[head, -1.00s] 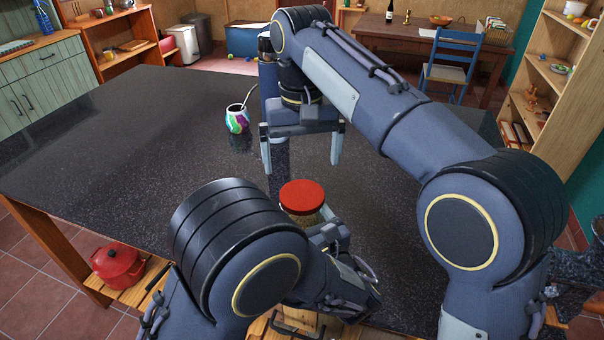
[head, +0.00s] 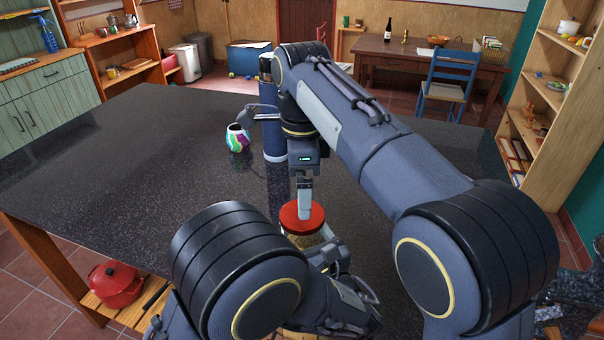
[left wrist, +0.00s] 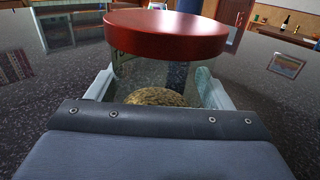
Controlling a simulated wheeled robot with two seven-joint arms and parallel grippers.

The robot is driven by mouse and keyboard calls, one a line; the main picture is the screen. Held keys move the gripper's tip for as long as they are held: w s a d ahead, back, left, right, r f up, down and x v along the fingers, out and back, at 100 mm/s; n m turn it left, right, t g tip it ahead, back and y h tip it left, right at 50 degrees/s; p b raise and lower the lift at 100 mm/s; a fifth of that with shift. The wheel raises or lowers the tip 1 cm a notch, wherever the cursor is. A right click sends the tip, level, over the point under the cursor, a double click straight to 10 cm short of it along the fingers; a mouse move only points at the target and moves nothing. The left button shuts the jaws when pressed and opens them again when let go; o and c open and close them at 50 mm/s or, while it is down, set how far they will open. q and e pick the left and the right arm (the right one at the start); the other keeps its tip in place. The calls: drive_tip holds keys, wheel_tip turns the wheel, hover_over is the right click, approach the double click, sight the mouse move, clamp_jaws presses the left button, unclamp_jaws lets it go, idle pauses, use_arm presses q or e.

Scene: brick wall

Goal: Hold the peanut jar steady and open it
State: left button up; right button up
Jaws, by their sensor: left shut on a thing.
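The peanut jar (head: 303,241) stands near the front of the dark table, with its red lid (head: 290,217) on top. In the left wrist view the lid (left wrist: 165,36) and the contents of the clear jar (left wrist: 155,97) show close up. My left gripper (left wrist: 155,90) is shut around the jar's body, its fingers on either side below the lid. My right gripper (head: 304,210) points down at the lid from above. I see its fingers edge-on at the lid, so I cannot tell their gap or whether they grip it.
The left of the table is clear. A red pot (head: 116,285) sits on a low shelf. Wooden shelves (head: 535,110) stand at the right.

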sight(302, 233)
drive_tip(key=shift+f, duration=3.15)
